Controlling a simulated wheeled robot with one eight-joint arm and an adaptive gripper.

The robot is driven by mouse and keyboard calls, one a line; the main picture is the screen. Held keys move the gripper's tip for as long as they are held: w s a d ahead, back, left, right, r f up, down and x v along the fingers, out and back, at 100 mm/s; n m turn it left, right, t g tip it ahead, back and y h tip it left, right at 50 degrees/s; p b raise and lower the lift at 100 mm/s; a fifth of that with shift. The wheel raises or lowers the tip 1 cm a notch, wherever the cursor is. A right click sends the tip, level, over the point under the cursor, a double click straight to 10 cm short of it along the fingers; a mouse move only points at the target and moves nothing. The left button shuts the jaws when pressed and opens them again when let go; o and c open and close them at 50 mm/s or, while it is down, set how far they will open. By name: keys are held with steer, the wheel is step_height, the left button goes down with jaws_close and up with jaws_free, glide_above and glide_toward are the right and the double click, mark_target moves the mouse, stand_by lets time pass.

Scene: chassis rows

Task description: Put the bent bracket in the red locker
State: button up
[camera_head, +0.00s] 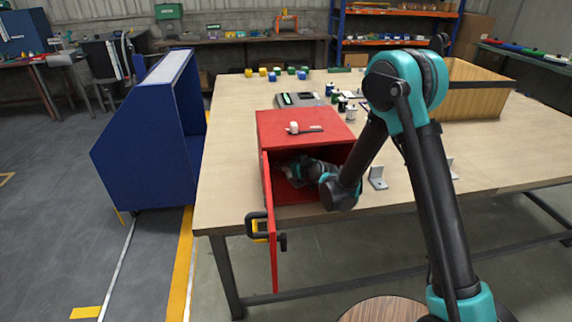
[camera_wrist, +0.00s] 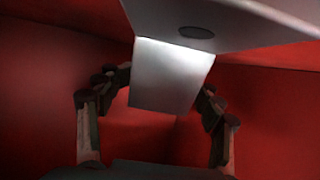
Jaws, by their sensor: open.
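The red locker (camera_head: 290,122) stands on the table with its door (camera_head: 271,225) swung open toward the front. My gripper (camera_head: 292,172) is inside the locker, reaching in through the open front. In the wrist view, the bent bracket (camera_wrist: 170,75) is a grey metal angle with a dark round hole in its upper plate. Its bright lower plate lies between the fingers of my gripper (camera_wrist: 162,88). The fingers are spread apart, one on each side of it. Red locker walls surround them. I cannot tell whether the bracket rests on the locker floor.
Two similar grey brackets stand on the table right of the locker, one nearer (camera_head: 377,178) and one partly behind my arm (camera_head: 451,167). A white-headed tool (camera_head: 303,129) lies on the locker's top. A wooden crate (camera_head: 470,100) is at the back right. A blue cabinet (camera_head: 150,140) stands left.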

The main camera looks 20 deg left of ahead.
step_height(320, 180, up, 4)
glide_above(302, 184)
steer(key=shift+r, duration=0.2)
